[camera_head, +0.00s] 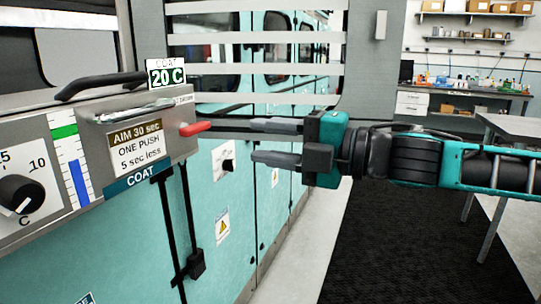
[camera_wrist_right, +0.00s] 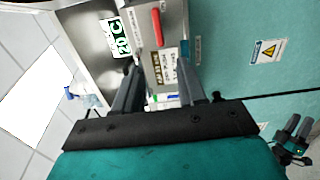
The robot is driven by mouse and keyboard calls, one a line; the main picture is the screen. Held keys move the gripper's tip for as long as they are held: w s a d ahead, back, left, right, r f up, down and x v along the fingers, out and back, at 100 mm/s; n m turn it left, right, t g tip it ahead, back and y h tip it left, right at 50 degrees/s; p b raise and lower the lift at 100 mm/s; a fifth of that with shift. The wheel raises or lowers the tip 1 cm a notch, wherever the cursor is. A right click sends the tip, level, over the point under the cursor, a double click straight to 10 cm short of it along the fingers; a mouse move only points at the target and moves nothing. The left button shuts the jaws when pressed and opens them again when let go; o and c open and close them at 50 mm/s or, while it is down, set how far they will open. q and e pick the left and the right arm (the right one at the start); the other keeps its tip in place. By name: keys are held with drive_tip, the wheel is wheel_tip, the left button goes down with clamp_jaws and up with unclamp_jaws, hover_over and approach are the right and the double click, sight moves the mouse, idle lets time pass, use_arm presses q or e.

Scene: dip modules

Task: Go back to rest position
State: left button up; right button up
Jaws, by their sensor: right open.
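My right gripper (camera_head: 248,141) reaches in from the right in the head view, its two dark fingers spread apart with nothing between them. It is to the right of a red lever (camera_head: 195,128) on the side of a grey box labelled COAT (camera_head: 138,148). The upper fingertip looks close to the lever in the picture, but they appear apart. In the right wrist view, the open fingers (camera_wrist_right: 160,82) point toward the box, and the red lever (camera_wrist_right: 157,28) lies beyond the tips.
A dial (camera_head: 22,193) and a coloured scale (camera_head: 72,165) are on the panel at left. A black handle (camera_head: 100,84) and a 20 C display (camera_head: 166,76) sit above. Teal cabinets (camera_head: 130,250) stand below. A dark mat (camera_head: 400,240) covers the floor; a grey table (camera_head: 512,127) stands right.

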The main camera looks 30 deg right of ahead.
use_arm(q)
drive_tip(key=shift+w+r, duration=0.1)
drive_tip(key=shift+r, duration=0.1)
drive_tip(key=shift+a, duration=0.1)
use_arm(e)
wheel_tip(320, 180, down, 20)
drive_tip(key=w+m+t+h+p, duration=0.1)
drive_tip(key=w+m+h+p, duration=0.3)
drive_tip(key=m, duration=0.9)
use_arm(q)
drive_tip(key=shift+y, duration=0.5)
drive_tip(key=a+r+p, duration=0.1)
drive_tip(key=s+a+r+p, duration=0.1)
drive_tip(key=r+p, duration=0.1)
drive_tip(key=p, duration=0.1)
drive_tip(key=shift+s+a+r, duration=0.3)
drive_tip(key=shift+s+a, duration=0.1)
use_arm(e)
drive_tip(key=s+a+f+m+g+h, duration=0.2)
drive_tip(key=s+f+m, duration=0.3)
drive_tip(key=s+f, duration=0.3)
drive_tip(key=s+a+f+m+g+h, duration=0.2)
drive_tip(key=s+f+m, duration=0.3)
drive_tip(key=f, duration=0.8)
drive_tip(key=s+a+h, duration=0.1)
drive_tip(key=s, duration=0.2)
drive_tip(key=shift+s, duration=0.35)
use_arm(q)
drive_tip(key=shift+d, duration=0.1)
